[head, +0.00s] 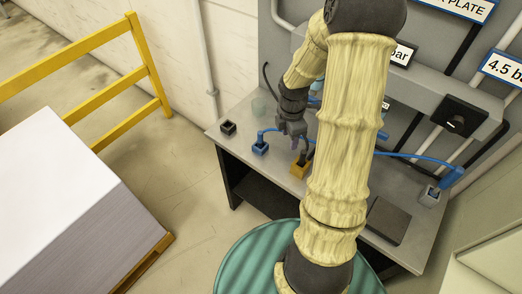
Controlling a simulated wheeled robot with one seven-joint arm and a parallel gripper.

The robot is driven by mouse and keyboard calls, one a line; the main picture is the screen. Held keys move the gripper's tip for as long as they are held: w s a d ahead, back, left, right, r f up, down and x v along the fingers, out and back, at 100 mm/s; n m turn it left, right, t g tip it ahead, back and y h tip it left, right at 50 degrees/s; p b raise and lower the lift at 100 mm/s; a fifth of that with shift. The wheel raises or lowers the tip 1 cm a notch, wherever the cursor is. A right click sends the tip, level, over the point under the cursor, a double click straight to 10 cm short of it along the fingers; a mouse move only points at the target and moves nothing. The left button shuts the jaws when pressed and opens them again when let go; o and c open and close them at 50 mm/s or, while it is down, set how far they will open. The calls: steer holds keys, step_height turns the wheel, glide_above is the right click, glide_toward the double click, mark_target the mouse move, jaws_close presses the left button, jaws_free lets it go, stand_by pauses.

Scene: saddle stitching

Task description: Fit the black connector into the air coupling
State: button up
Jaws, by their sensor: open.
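My gripper (294,134) is open and points down over the grey bench, close above a yellow-orange block (299,169). A dark, cable-like piece stands up from that block; I cannot tell if it is the black connector or whether the fingers touch it. A small black open-topped block (228,128) sits at the bench's left corner, apart from the gripper. A blue block (260,148) with a blue hose stands just left of the gripper. Which part is the air coupling is not clear. My arm hides the middle of the bench.
A grey block (430,197) with a blue hose end (453,178) stands at the bench's right. A dark flat plate (388,220) lies near the front edge. A panel with pipes and a black box (460,116) rises behind. A yellow rail (90,50) and a pallet stack (80,205) are left.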

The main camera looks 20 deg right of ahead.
steer(key=s+a+r+m+t, duration=0.1)
steer(key=s+a+r+m, duration=0.3)
steer(key=a+m, duration=0.3)
steer(key=s+a+r+m+t, duration=0.1)
steer(key=s+a+r+m, duration=0.4)
steer(key=m, duration=0.5)
steer(key=shift+a+r+m+y, duration=0.3)
steer(key=shift+a+r, duration=0.05)
steer(key=shift+a, duration=0.85)
step_height(320, 180, down, 5)
steer(key=b, duration=0.5)
steer(key=shift+s+f, duration=0.1)
